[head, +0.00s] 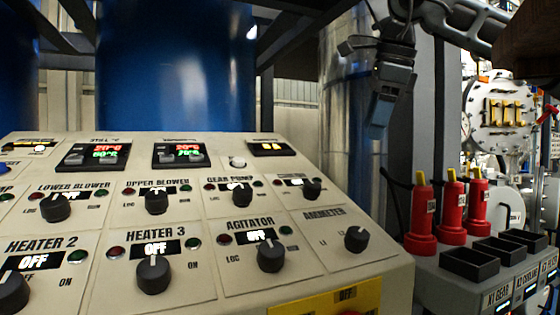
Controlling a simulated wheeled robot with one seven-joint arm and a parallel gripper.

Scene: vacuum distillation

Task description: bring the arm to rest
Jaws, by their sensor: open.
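My gripper (379,116) hangs in the upper right of the head view, pointing down, in front of a shiny metal column. It is dark, open, and nothing shows between its fingers. My arm (455,18) runs from the top right edge toward it. The gripper is apart from the control panel and from the red plugs below and to its right.
A beige control panel (205,285) with black knobs and lit displays fills the lower left. Several red plugs (452,205) and black open trays (470,264) stand on a grey box at right. A blue tank (175,65) and white round vessel (500,112) stand behind.

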